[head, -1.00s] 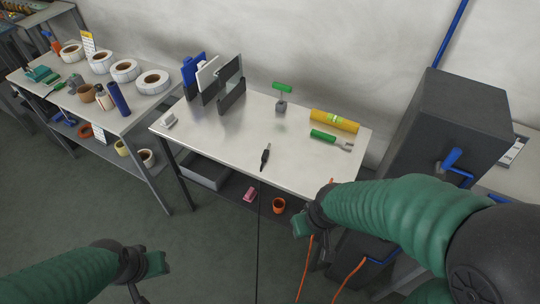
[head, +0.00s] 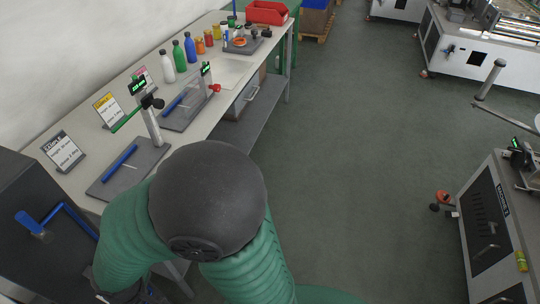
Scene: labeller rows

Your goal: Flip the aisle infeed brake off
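I cannot pick out a part marked as the aisle infeed brake. A grey machine (head: 484,228) with dark panels stands at the right edge. A long grey lever (head: 490,79) rises tilted above it, and a small orange and black part (head: 442,198) shows at its near left side. A blue handle (head: 33,222) sits on a dark grey cabinet at the left edge. My arm with green sleeves and a dark round elbow covers the lower middle. Its wrist is at the bottom left edge and no fingers show. My other gripper is out of view.
A long bench (head: 205,115) runs along the left wall with label signs, stands with green displays, several bottles and a red bin (head: 267,12). A white machine (head: 478,45) stands at the back right. The green floor (head: 360,140) between bench and machines is clear.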

